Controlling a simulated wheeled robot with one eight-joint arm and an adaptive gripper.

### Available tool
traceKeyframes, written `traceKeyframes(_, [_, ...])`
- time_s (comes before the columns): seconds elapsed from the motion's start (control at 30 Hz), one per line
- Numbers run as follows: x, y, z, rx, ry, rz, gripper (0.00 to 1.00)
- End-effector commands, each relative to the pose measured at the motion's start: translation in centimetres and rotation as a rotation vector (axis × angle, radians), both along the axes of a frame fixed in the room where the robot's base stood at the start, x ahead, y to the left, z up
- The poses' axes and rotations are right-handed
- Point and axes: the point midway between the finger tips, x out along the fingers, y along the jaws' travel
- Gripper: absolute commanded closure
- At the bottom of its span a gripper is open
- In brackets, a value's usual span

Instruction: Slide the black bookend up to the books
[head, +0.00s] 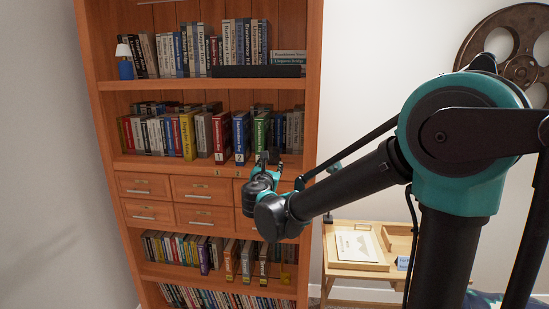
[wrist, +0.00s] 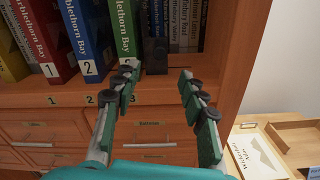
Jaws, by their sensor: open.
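The black bookend (wrist: 155,55) stands upright on the middle shelf in the wrist view, right of the numbered books. To its left are a red book (wrist: 47,35) marked 1, a blue book (wrist: 84,35) marked 2 and a green book (wrist: 122,25), its foot partly behind a finger. I cannot tell whether bookend and green book touch. My gripper (wrist: 158,82) is open and empty in front of the shelf edge, its fingers apart on either side of the bookend in the picture. In the head view my gripper (head: 268,158) covers the bookend's area.
Grey books (wrist: 185,22) stand behind and right of the bookend. The bookcase's right side panel (wrist: 228,40) is close to the right finger. Drawers (head: 200,195) lie below the shelf. A low wooden table (head: 345,268) with a tray stands at right.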

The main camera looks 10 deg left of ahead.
Motion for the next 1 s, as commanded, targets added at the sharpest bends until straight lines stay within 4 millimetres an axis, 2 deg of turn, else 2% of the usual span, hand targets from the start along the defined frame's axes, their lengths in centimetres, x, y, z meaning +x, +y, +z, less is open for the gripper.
traceKeyframes(0.03, [1.2,-0.2,0.0,0.0,0.0,-0.004,0.58])
traceKeyframes(0.2, [4.5,-0.3,0.0,0.001,0.0,-0.003,0.58])
traceKeyframes(0.43, [7.9,-0.3,0.0,0.001,0.0,-0.001,0.58])
traceKeyframes(0.63, [9.2,-0.4,0.0,0.001,0.0,-0.001,0.58])
traceKeyframes(0.9, [9.3,-0.4,0.0,0.001,0.0,0.0,0.58])
traceKeyframes(0.93, [9.3,-0.3,0.0,0.001,0.0,0.0,0.59])
traceKeyframes(1.0, [9.3,-0.3,0.0,0.001,0.0,0.0,0.68])
